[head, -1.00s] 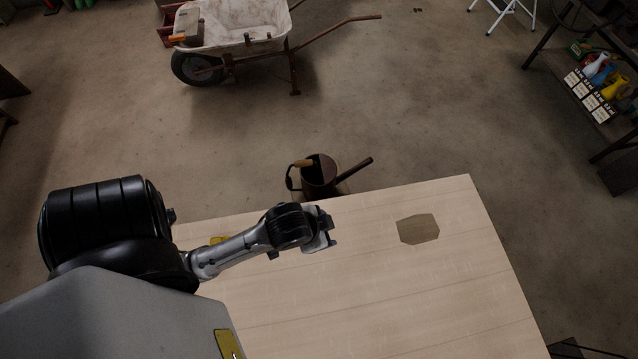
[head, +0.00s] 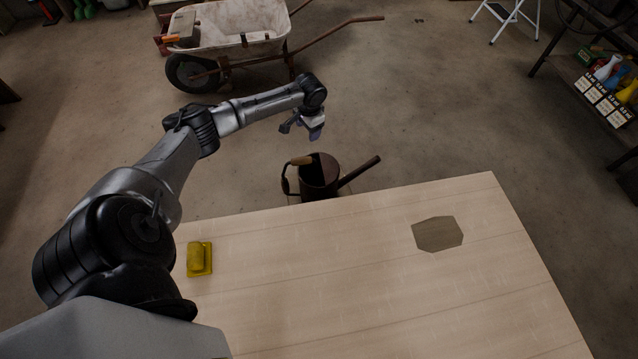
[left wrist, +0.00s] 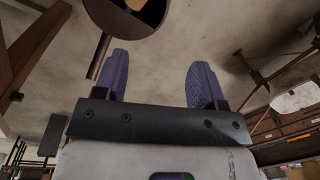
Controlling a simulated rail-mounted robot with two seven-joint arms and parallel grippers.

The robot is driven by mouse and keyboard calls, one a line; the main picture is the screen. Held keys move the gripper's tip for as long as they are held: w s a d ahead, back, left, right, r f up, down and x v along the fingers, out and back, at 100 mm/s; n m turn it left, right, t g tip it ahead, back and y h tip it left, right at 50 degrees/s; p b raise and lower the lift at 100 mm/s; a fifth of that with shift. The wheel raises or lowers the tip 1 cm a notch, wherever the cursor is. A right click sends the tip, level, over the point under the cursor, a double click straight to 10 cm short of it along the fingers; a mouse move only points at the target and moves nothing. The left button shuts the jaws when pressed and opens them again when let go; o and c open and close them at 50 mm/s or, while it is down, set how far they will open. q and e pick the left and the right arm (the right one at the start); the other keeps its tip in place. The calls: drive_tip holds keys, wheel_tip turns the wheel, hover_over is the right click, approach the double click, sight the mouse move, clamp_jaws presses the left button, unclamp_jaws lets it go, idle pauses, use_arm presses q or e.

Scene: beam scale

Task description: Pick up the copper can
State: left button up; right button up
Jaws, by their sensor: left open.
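The copper can (head: 317,182) is a dark brown watering can beyond the table's far edge. Its long spout points right and its handle, with a tan grip, is on the left. Its lower part is hidden behind the table edge. My left gripper (head: 303,128) is above and beyond the can in the head view, open and empty. In the left wrist view, the open purple fingers of my left gripper (left wrist: 160,76) stand apart, and part of the can (left wrist: 128,24) shows at the top edge, not between them. My right gripper is not in view.
The pale wooden table (head: 330,290) holds a yellow block-like object (head: 199,259) and a flat olive-brown patch (head: 437,234). A wheelbarrow (head: 225,38) stands at the back left. A shelf with bottles (head: 607,85) is at the right. The floor right of the can is clear.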

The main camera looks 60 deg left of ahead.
use_arm(q)
drive_tip(key=h, duration=0.1)
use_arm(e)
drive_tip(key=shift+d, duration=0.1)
use_arm(q)
drive_tip(key=n+h, duration=0.1)
hover_over(314, 168)
drive_tip(key=a, duration=0.1)
wheel_tip(314, 168, down, 9)
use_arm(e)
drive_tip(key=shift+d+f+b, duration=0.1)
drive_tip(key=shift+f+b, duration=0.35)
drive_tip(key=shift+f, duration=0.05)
use_arm(q)
drive_tip(key=shift+t, duration=0.3)
drive_tip(key=shift+d+f+b, duration=0.2)
drive_tip(key=shift+f, duration=1.2)
drive_tip(key=shift+d+f+b, duration=0.15)
drive_tip(key=shift+f+b, duration=0.05)
drive_tip(key=shift+f, duration=1.2)
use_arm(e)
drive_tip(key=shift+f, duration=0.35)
use_arm(q)
drive_tip(key=shift+c, duration=0.2)
